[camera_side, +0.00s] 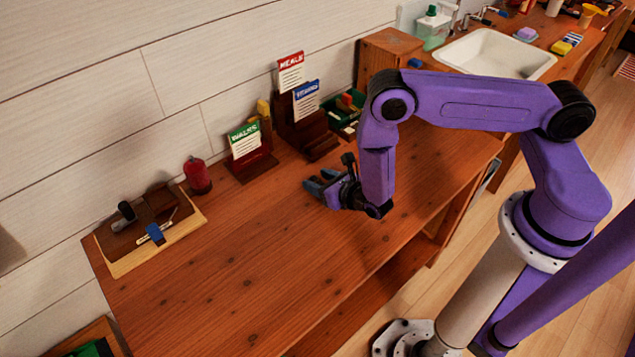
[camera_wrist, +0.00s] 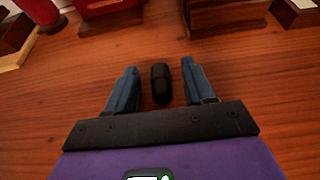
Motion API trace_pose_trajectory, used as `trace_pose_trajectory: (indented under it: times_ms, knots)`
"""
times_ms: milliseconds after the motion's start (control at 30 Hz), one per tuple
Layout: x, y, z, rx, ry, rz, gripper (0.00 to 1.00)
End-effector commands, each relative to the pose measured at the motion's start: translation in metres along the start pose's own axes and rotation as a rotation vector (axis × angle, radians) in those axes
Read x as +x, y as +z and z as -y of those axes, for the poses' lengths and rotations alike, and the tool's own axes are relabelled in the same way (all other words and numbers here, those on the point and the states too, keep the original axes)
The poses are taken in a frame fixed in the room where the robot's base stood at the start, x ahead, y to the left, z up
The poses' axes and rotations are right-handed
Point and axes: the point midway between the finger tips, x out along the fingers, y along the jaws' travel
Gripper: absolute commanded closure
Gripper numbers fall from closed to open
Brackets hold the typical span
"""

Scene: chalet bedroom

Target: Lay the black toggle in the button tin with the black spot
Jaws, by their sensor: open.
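The black toggle (camera_wrist: 160,84) is a small dark rounded capsule lying on the wooden table in the wrist view, its long side pointing away from me. My gripper (camera_wrist: 160,88) has its two blue fingers apart, one on either side of the toggle, with a visible gap on each side. In the side view my gripper (camera_side: 318,186) is low over the table's middle, pointing left, and the toggle cannot be made out there. I cannot pick out a button tin with a black spot in either view.
A wooden board (camera_side: 120,266) with small items lies at the table's left end. A red bottle-like object (camera_side: 197,176), a green-headed card stand (camera_side: 246,142) and a blue-headed card (camera_side: 306,100) line the back. The front left of the table (camera_side: 240,270) is clear.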

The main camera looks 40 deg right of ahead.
Motion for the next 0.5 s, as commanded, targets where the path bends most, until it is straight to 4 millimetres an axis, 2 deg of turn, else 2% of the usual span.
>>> trace_pose_trajectory:
  times_ms: [233, 267, 400, 500]
  knots:
    - [0.0014, 0.0001, -0.0002, 0.0, 0.0, 0.0, 0.47]
    - [0.0013, 0.0001, -0.0002, 0.0, 0.0, 0.0, 0.53]
    - [0.0011, 0.0001, -0.0003, 0.0, 0.001, 0.0, 0.99]
    - [0.0011, 0.0001, -0.0004, 0.0, 0.001, 0.0, 1.0]
